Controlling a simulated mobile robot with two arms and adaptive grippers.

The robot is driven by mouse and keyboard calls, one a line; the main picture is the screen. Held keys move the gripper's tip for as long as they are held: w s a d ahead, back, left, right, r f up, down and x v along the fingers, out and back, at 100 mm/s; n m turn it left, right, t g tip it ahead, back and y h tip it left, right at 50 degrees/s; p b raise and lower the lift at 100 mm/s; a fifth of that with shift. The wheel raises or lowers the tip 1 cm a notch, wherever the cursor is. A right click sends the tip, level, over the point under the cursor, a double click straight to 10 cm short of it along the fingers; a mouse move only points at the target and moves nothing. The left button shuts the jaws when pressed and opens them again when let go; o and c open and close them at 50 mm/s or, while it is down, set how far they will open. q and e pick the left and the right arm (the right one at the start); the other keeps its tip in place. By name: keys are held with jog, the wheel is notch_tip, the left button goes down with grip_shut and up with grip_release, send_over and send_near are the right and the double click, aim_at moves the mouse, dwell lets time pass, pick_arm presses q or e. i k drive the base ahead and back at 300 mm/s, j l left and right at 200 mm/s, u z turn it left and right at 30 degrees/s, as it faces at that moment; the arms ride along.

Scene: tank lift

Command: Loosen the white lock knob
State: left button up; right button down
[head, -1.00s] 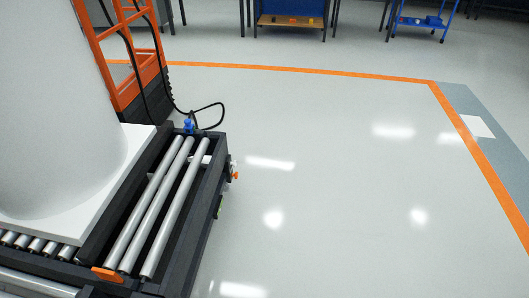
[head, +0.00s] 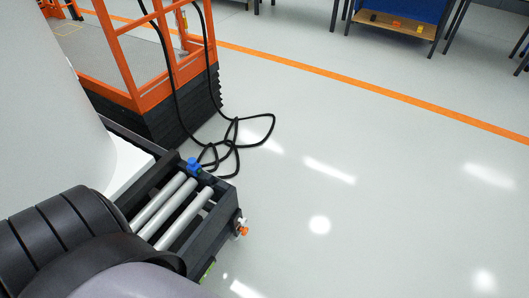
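A roller frame (head: 208,233) with a dark body and grey rollers (head: 182,208) stands at the lower left. At its near right corner a small white part (head: 241,221) shows just above a small orange part (head: 243,231). The white part is too small to tell whether it is the lock knob or how it is set. A blue fitting (head: 193,165) sits on the frame's far corner. A large pale tank (head: 50,120) stands on the left. Neither of my grippers is in view; a dark ribbed arm link of mine covers the lower left and hides part of the frame.
An orange-railed platform (head: 165,75) with dark bellows stands behind the frame. A black cable (head: 255,143) lies looped on the floor beside it. The floor (head: 380,200) to the right is clear, with an orange line (head: 370,93) across it. A bench (head: 398,25) stands at the back.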

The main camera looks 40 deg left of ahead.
aim_at(243, 220)
jog(key=i+l+u, duration=0.1)
jog(key=i+u, duration=0.4)
jog(key=i+l+u, duration=0.3)
jog(key=i+u, duration=0.15)
jog(key=i+l+u, duration=0.5)
jog(key=k+j, duration=0.05)
